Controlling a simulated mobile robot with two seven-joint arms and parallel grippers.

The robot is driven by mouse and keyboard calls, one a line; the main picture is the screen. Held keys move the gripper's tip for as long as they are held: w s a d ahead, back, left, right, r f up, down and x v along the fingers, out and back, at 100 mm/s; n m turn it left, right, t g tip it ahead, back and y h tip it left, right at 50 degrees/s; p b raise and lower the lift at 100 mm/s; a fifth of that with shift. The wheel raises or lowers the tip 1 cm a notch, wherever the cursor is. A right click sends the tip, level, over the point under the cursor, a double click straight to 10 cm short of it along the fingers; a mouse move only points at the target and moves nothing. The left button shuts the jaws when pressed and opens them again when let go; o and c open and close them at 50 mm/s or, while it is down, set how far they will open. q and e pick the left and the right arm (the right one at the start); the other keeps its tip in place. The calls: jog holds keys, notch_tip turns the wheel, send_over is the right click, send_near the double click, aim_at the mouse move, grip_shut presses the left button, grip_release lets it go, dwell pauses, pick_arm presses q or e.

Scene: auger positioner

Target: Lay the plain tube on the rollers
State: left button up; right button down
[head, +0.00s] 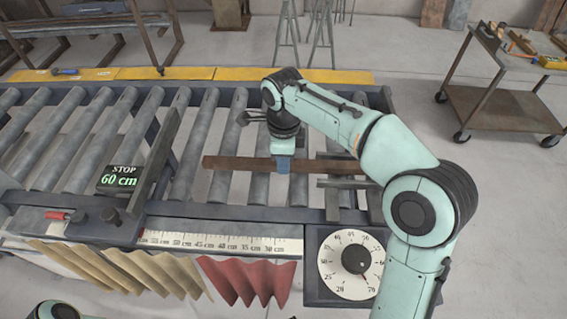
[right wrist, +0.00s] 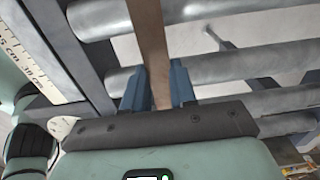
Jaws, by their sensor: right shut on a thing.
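The plain tube (head: 235,163) is a long, straight, rust-brown bar. It lies level across the line of several grey rollers (head: 186,170), its length along the conveyor. My right gripper (head: 283,166) comes down from above and is shut on the tube near its middle. In the right wrist view the blue fingers (right wrist: 159,90) sit on both sides of the tube (right wrist: 150,35), with rollers (right wrist: 210,68) behind. I cannot tell whether the tube touches the rollers or is just above them. My left gripper is not in view.
A stop with a "STOP 60 cm" display (head: 120,180) and an upright grey plate (head: 155,160) stands left of the tube. A scale (head: 225,241) and dial (head: 352,263) line the front edge. Grey bars (head: 345,183) stand right of the gripper. A cart (head: 500,95) is far right.

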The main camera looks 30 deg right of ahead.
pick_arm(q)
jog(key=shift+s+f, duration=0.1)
pick_arm(e)
jog(key=shift+f, duration=0.55)
jog(key=shift+f, duration=0.2)
jog(key=c, duration=0.9)
grip_release()
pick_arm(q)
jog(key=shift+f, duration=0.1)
pick_arm(e)
jog(key=shift+r, duration=0.15)
pick_arm(q)
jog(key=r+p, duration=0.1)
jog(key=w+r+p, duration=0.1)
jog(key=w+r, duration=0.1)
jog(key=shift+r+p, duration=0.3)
jog(key=shift+p, duration=0.1)
pick_arm(e)
notch_tip(320, 180, up, 12)
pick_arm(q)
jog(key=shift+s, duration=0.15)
